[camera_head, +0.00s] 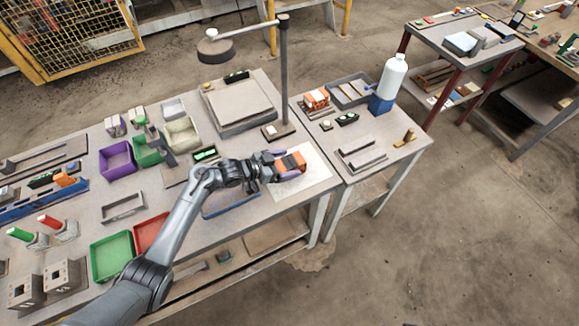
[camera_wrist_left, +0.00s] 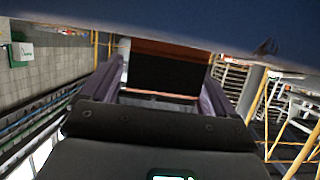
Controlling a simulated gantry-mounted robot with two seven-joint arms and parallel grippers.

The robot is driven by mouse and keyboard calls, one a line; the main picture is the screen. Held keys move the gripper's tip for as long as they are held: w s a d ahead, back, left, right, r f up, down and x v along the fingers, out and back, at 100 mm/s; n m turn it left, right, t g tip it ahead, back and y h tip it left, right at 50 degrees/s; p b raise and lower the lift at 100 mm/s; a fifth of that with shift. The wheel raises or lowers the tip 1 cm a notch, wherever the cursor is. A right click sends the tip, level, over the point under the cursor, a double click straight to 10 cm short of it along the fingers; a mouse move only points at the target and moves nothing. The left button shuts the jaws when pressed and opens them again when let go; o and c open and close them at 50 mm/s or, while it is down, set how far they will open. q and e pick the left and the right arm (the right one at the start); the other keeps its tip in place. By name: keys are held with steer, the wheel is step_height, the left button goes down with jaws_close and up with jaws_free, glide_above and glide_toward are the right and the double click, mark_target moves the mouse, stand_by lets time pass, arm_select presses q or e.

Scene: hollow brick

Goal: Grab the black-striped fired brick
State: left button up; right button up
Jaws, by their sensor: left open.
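An orange fired brick with dark areas (camera_head: 292,162) is at the right end of the near table, over a white sheet. My left gripper (camera_head: 286,166) is at this brick, its fingers on either side of it. In the left wrist view the brick (camera_wrist_left: 165,75) shows a black face with orange edges between the two purple-grey fingers (camera_wrist_left: 163,92). The jaws are open; I cannot tell whether a finger touches the brick. Its underside is hidden. A second orange brick (camera_head: 316,98) with pale marks sits on the right table. My right gripper is not in view.
The white sheet (camera_head: 312,177) lies by the near table's right edge. A lamp post (camera_head: 284,75) stands behind the gripper. Purple (camera_head: 117,160), green (camera_head: 110,256) and red (camera_head: 150,232) bins are to the left. A white bottle (camera_head: 393,76) stands on the right table.

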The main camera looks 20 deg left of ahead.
arm_select(q)
steer(key=shift+c, duration=0.3)
steer(key=c, duration=1.2)
steer(key=shift+r, duration=0.15)
